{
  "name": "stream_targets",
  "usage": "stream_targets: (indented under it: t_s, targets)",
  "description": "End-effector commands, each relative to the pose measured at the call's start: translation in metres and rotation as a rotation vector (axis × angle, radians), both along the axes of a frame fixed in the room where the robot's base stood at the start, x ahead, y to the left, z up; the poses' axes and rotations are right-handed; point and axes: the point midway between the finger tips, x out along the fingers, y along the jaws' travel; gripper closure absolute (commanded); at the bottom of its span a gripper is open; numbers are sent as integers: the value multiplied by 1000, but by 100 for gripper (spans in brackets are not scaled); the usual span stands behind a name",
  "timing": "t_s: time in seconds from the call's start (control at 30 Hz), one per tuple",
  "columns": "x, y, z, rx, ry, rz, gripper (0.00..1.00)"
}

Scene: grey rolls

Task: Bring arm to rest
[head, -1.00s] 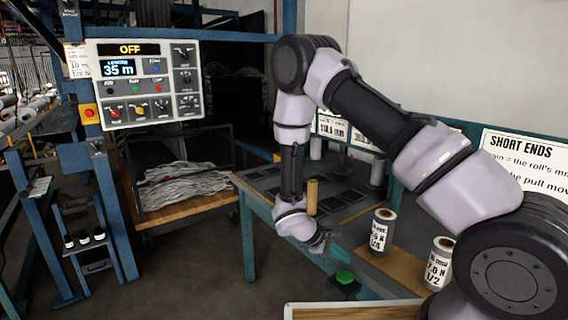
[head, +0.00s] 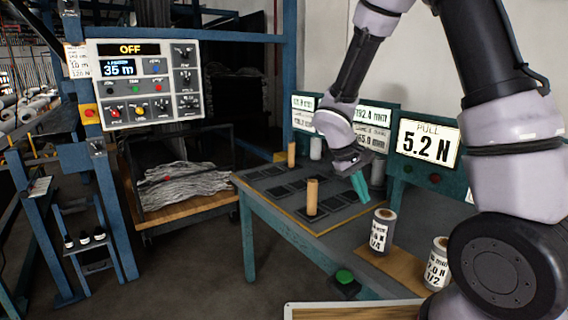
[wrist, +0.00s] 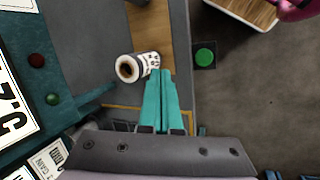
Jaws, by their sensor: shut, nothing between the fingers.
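My gripper (head: 360,186) is above the right part of the teal bench (head: 290,228) in the head view, its teal fingers pointing down. In the wrist view the gripper (wrist: 161,78) has its two fingers together and nothing between them. My arm comes in from the right and bends above the bench. A white labelled roll marked 1/4 (head: 379,233) stands on a wooden board in front of the gripper. That roll also shows in the wrist view (wrist: 140,66), close to the fingertips; I cannot tell the exact gap.
A second labelled roll (head: 438,262) stands to the right. A brown tube (head: 312,196) stands on the dark pads left of the gripper. A green button (head: 344,276) is at the bench's front. Displays (head: 427,141) line the back. A control panel (head: 147,83) reads OFF.

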Motion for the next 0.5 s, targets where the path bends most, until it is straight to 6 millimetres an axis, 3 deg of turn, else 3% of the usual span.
stream_targets:
  t_s: [0.03,0.2,0.5]
  targets:
    - [-4,-6,23,46,-37,-51,100]
    - [-25,-21,85,201,-142,-203,100]
    - [-77,-37,177,483,-356,-417,100]
